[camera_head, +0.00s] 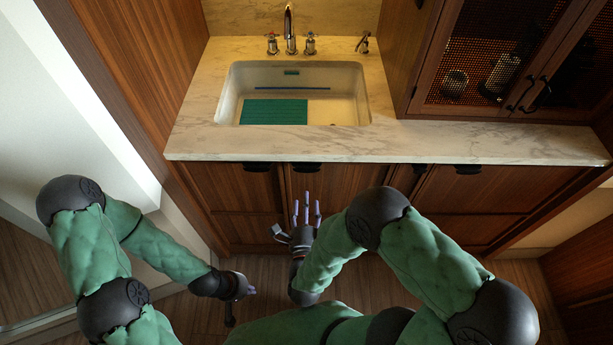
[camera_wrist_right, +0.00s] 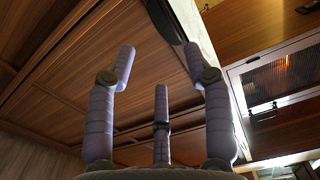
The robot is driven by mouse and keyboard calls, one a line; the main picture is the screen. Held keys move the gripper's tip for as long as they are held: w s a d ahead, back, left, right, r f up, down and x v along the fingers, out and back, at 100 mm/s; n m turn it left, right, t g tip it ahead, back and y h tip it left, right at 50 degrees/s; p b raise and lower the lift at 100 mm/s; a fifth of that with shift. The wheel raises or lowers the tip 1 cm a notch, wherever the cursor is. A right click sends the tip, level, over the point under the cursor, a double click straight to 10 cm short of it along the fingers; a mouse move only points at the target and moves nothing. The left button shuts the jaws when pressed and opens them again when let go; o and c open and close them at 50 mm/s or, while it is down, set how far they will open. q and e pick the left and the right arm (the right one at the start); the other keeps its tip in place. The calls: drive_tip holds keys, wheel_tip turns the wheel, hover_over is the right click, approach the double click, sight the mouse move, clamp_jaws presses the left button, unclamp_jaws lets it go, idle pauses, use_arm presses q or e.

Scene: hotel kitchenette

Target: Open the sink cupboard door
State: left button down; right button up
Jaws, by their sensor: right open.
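The wooden cupboard fronts under the sink look shut: a left one (camera_head: 228,192) and a right one (camera_head: 335,182). A dark handle (camera_head: 257,167) is at the top of the left front and another dark handle (camera_head: 306,167) at the top of the right one. My right gripper (camera_head: 307,208) is open and empty in front of the cupboard, below the second handle, fingers pointing toward it. In the right wrist view, its spread fingers (camera_wrist_right: 160,72) show below a dark handle (camera_wrist_right: 160,18), apart from it. My left gripper (camera_head: 240,294) is low at the left; its fingers are unclear.
The marble counter (camera_head: 480,140) juts out above the fronts, with a white sink (camera_head: 345,95) and a tap (camera_head: 289,30). More wooden fronts (camera_head: 495,195) with dark handles continue right. A wooden side panel (camera_head: 130,75) stands at the left. Wooden floor (camera_head: 370,285) lies below.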

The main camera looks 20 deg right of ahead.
drive_tip(key=b, duration=0.2)
hover_over(307, 175)
drive_tip(key=v, duration=0.4)
drive_tip(key=shift+s+a, duration=0.1)
drive_tip(key=shift+s, duration=0.15)
drive_tip(key=shift+f, duration=0.1)
clamp_jaws()
